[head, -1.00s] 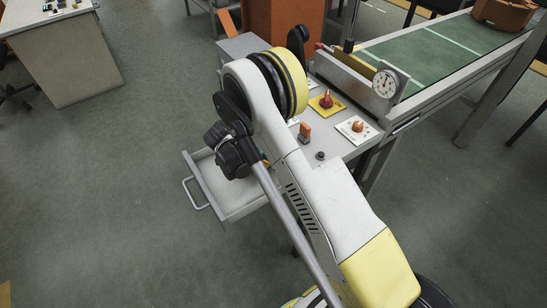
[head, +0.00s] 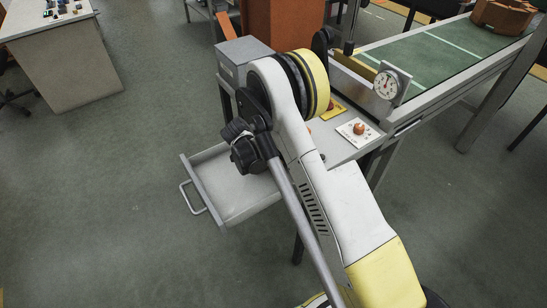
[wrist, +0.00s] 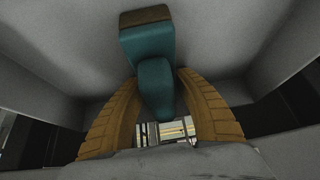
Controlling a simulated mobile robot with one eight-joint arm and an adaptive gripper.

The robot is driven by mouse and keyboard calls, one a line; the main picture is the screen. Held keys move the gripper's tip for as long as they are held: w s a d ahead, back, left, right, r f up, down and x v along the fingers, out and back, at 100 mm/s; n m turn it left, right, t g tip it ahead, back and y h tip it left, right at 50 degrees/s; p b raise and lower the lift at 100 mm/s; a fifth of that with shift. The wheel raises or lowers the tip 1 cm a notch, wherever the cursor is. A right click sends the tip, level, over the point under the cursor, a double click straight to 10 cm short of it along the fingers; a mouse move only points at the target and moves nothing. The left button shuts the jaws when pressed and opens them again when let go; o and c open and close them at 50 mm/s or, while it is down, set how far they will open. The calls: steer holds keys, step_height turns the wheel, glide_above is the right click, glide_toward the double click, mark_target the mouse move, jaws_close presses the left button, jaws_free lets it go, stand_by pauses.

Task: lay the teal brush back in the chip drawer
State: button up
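The teal brush (wrist: 148,45) is in the wrist view, with a teal body and a brown end at the top. My gripper (wrist: 157,80) has its ochre fingers closed in on both sides of the brush handle, and it looks shut on it. Pale grey surfaces surround the brush in this view; I cannot tell whether it touches them. The chip drawer (head: 227,204) is pulled out in the head view, pale grey with a wire handle at its left front. Its visible floor is bare. My arm covers its right part and hides the gripper and brush there.
A grey bench (head: 345,151) with a dial gauge (head: 388,84) and an orange-red knob on a white plate (head: 358,129) stands right of the drawer. A green conveyor (head: 432,53) runs beyond. A grey box (head: 243,57) sits behind. Open floor lies left of the drawer.

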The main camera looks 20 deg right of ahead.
steer(key=shift+o, duration=0.8)
